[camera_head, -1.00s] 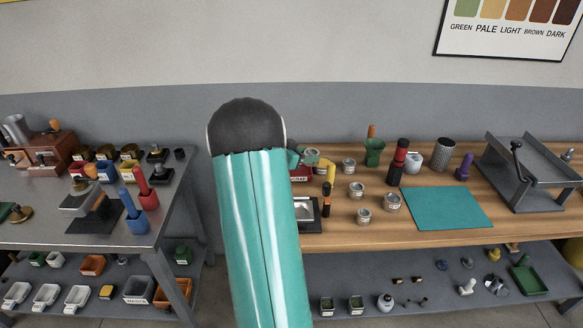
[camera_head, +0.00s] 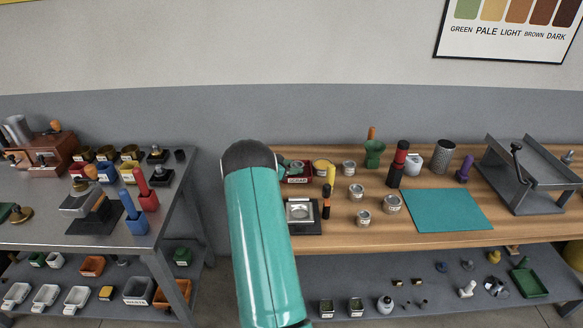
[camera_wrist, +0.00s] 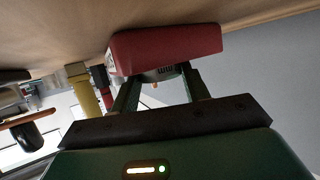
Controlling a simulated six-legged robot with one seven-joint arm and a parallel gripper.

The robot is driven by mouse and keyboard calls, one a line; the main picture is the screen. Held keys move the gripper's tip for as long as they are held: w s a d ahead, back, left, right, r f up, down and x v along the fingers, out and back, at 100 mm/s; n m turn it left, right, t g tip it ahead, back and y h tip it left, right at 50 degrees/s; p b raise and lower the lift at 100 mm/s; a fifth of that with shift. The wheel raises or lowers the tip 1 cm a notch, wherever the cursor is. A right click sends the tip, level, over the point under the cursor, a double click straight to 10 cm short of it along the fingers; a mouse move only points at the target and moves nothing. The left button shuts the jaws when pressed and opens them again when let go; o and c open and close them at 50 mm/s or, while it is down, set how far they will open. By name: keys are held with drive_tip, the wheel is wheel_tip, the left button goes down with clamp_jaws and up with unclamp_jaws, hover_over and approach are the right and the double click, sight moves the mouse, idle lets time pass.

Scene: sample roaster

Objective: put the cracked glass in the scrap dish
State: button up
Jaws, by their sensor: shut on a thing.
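The red scrap dish (camera_head: 297,180), labelled SCRAP, stands on the wooden bench just right of my arm. It also shows large at the top of the wrist view (camera_wrist: 175,45), which is tipped over. My gripper (camera_wrist: 160,78) is shut on a small round glass (camera_wrist: 155,74), mostly hidden by the dish and the fingers. In the head view my gripper (camera_head: 290,166) and the glass (camera_head: 298,165) are at the dish's opening. I cannot tell whether the glass touches the dish floor, and no crack is visible.
Several similar small glasses, one of them here (camera_head: 356,191), stand to the right. A yellow piece (camera_head: 323,167) is close beside the dish. A black scale (camera_head: 301,214) and upright bottles (camera_head: 327,200) stand in front. A teal mat (camera_head: 448,208) lies clear farther right.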

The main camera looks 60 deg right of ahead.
drive_tip(key=shift+s+a+f, duration=0.1)
drive_tip(key=shift+f, duration=0.65)
drive_tip(key=o, duration=1)
drive_tip(key=shift+f, duration=0.1)
drive_tip(key=shift+o, duration=0.2)
drive_tip(key=shift+r, duration=0.5)
drive_tip(key=v, duration=1.2)
drive_tip(key=shift+r, duration=0.4)
